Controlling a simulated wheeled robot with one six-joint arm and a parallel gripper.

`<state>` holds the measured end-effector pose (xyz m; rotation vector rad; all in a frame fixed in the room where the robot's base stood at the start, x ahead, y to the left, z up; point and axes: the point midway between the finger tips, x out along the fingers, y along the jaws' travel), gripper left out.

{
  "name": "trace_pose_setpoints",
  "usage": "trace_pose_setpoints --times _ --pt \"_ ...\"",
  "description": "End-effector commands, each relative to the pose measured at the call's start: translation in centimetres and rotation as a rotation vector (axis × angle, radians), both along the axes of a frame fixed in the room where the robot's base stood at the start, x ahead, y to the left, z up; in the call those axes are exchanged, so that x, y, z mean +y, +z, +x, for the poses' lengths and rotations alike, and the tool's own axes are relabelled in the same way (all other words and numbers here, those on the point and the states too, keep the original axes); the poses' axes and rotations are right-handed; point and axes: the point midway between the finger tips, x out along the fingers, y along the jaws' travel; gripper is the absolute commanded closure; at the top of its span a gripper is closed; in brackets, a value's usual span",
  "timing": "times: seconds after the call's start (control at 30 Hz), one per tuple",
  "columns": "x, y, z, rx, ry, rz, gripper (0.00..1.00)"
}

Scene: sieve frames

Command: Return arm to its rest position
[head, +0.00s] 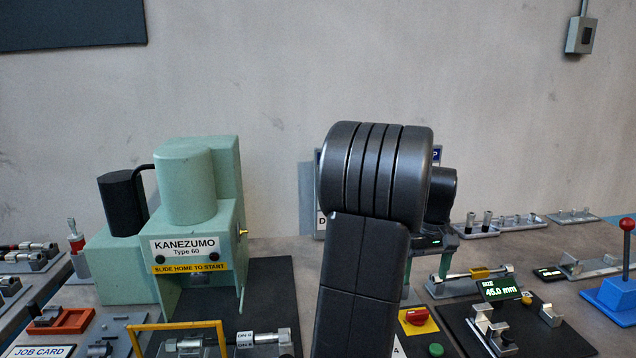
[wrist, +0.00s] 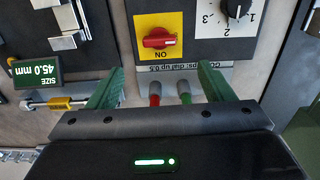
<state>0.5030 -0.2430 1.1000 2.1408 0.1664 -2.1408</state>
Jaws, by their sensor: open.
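My gripper (wrist: 161,72) shows in the wrist view with its two green fingers spread apart. I see nothing held between them. In the head view my dark arm stands upright in the middle of the picture.
A green KANEZUMO machine (head: 185,220) stands left of my arm. To the right are a 45.0 mm size display (head: 500,289), a red-knobbed lever on a blue base (head: 613,290) and several metal fixtures. An orange tray (head: 62,321) lies at the left. The wall above is mostly bare.

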Motion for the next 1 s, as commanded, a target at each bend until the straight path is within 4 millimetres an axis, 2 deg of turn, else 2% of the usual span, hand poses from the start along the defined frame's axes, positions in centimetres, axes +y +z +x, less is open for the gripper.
trace_pose_setpoints --times 0.57,1.0 --pt "0.0 -11.7 -0.1 0.003 -0.001 0.002 0.25" --pt "0.0 -11.4 0.0 -0.002 -0.36 -0.001 0.25"
